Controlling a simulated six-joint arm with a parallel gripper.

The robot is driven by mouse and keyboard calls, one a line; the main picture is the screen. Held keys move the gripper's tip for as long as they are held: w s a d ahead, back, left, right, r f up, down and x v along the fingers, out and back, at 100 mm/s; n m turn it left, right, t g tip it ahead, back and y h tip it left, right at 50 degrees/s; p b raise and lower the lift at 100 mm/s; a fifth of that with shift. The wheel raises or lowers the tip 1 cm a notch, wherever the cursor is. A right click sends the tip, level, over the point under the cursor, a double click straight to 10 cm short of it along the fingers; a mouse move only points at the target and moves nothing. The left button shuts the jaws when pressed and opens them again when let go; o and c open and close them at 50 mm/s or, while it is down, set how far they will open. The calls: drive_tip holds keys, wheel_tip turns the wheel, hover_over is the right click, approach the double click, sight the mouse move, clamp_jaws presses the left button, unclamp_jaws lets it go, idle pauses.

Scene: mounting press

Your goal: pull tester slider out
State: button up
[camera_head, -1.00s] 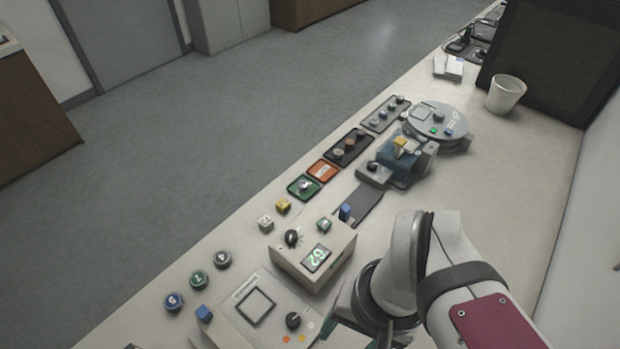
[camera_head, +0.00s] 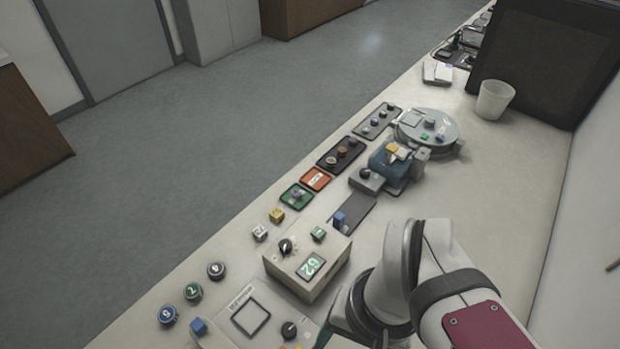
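I cannot tell for certain which part is the tester slider. A beige box (camera_head: 300,277) with a black knob and a lit green display (camera_head: 311,265) stands on the bench. A blue block (camera_head: 339,219) stands behind it, at the near end of a dark flat strip (camera_head: 357,210). A blue and grey device (camera_head: 396,172) with a yellow top part stands beyond the strip. My arm comes in at the lower right, close beside the beige box. My gripper's fingers are not visible; the arm's end is cut off or hidden at the bottom edge.
A flat panel (camera_head: 249,318) with a square frame and knob lies in front. Round numbered pieces (camera_head: 193,291) and small trays (camera_head: 341,153) line the left edge. A round grey device (camera_head: 429,131) and white cup (camera_head: 494,99) stand farther back. The bench's right side is clear.

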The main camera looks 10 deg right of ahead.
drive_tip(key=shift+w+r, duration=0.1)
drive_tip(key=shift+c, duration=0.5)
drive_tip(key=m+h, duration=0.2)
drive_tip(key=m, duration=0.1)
hover_over(339, 215)
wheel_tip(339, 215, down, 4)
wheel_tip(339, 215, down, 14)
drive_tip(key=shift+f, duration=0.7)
